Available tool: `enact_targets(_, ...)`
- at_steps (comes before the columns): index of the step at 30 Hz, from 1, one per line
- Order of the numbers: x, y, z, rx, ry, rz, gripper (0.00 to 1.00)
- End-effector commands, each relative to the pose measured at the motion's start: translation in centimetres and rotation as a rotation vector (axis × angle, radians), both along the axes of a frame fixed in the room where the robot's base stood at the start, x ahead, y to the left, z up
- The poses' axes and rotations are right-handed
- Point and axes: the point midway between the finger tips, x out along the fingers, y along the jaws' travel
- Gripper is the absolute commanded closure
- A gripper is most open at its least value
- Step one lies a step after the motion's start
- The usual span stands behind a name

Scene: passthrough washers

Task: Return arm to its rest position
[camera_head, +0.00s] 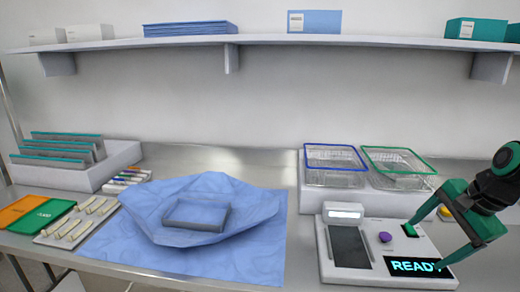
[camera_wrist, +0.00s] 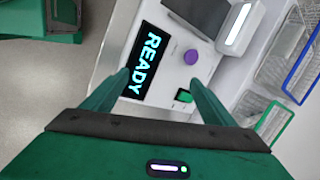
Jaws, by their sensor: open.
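My gripper (camera_head: 424,246) is green and stands at the right edge of the head view, over the right end of a white device (camera_head: 368,226). Its two fingers are spread apart with nothing between them. In the wrist view my gripper (camera_wrist: 160,78) points down at the device, whose lit display (camera_wrist: 146,62) reads READY. A purple knob (camera_wrist: 191,57) and a green button (camera_wrist: 183,96) lie near the fingers. In the head view one finger overlaps the display's edge; I cannot tell whether it touches.
Behind the device stand a blue-rimmed wire basket (camera_head: 335,178) and a green-rimmed one (camera_head: 396,180). A blue cloth (camera_head: 262,262) with a wrapped tray (camera_head: 198,213) fills the table's middle. A shelf (camera_head: 270,40) runs above. A grey rack (camera_head: 120,158) stands left.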

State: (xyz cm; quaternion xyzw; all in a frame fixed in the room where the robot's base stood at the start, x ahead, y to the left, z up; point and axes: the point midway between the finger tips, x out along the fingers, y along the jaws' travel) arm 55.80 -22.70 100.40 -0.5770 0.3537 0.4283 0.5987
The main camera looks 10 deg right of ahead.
Motion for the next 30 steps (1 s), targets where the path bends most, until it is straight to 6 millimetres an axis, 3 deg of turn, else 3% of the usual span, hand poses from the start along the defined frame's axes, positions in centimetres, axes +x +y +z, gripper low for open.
enact_targets(6, -6.1, 3.4, -1.8, -0.175, 0.150, 0.439, 0.21)
enact_targets(12, -11.2, 5.0, -2.7, -0.255, 0.259, 0.773, 0.21)
enact_targets(15, -12.9, 5.3, -2.9, -0.270, 0.290, 0.877, 0.21)
enact_targets(19, -13.9, 5.4, -3.0, -0.276, 0.309, 0.942, 0.21)
enact_targets(30, -14.0, 5.4, -3.0, -0.276, 0.310, 0.946, 0.21)
